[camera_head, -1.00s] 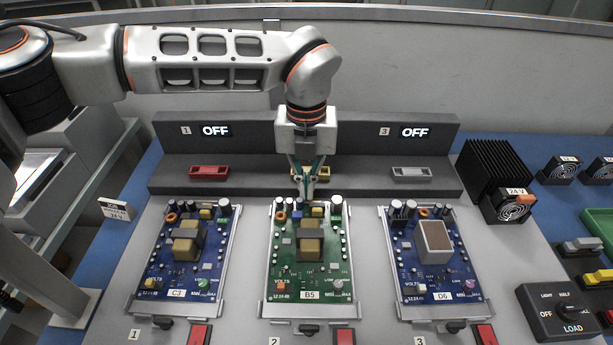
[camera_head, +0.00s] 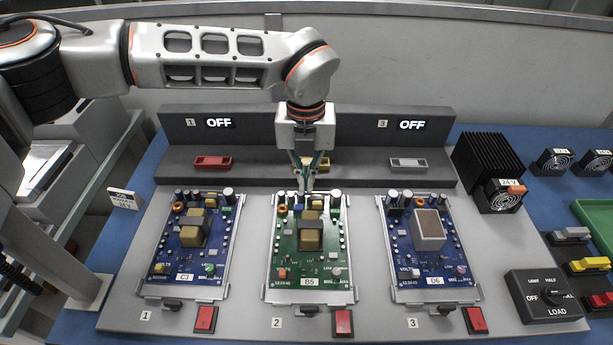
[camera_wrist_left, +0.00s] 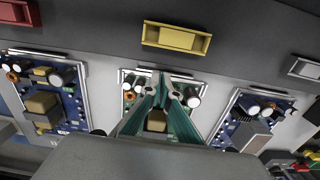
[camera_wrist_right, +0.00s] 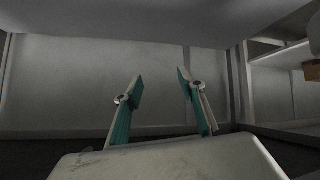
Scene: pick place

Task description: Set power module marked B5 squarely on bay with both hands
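The green power module marked B5 (camera_head: 330,262) lies in the middle bay (camera_head: 275,296), numbered 2, and looks roughly in line with its metal frame. Its far part also shows in the left wrist view (camera_wrist_left: 130,80), partly hidden by my fingers. My left gripper (camera_head: 307,187) is above the module's far edge, with fingertips close together, looking shut. The left wrist view (camera_wrist_left: 161,80) shows no clear object between them, and contact with the module cannot be judged. My right gripper (camera_wrist_right: 158,85) is open and empty, facing a plain wall; it is outside the head view.
Blue modules C3 (camera_head: 176,254) and D6 (camera_head: 448,262) lie in the bays on either side. Behind are red (camera_head: 213,162), yellow (camera_wrist_left: 176,38) and grey (camera_head: 408,165) holders and OFF displays. A black heat sink (camera_head: 492,160) and load switch box (camera_head: 543,300) stand right.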

